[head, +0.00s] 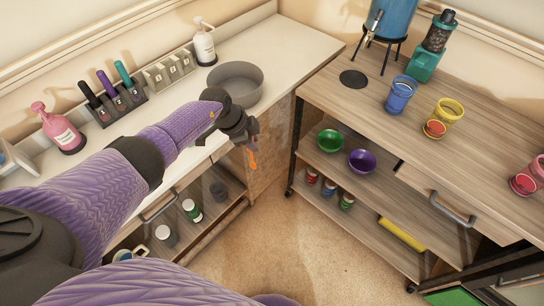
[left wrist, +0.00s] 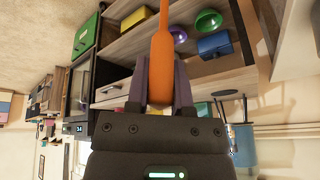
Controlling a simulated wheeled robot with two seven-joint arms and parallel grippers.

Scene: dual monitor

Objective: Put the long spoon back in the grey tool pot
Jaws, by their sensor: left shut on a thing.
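My left gripper (head: 248,134) is shut on an orange long-handled utensil (head: 252,159), which I take for the long spoon. In the left wrist view the orange piece (left wrist: 162,50) stands between the two fingers and runs out of the top of the picture, so its far end is hidden. My right gripper is out of view.
The white counter (head: 270,38) also holds a white pump bottle (head: 204,42), a pink bottle (head: 59,129) and a rack of coloured handles (head: 123,102). A wooden cart (head: 326,85) at right carries cups and a blue dispenser (head: 391,18). Floor shows between them.

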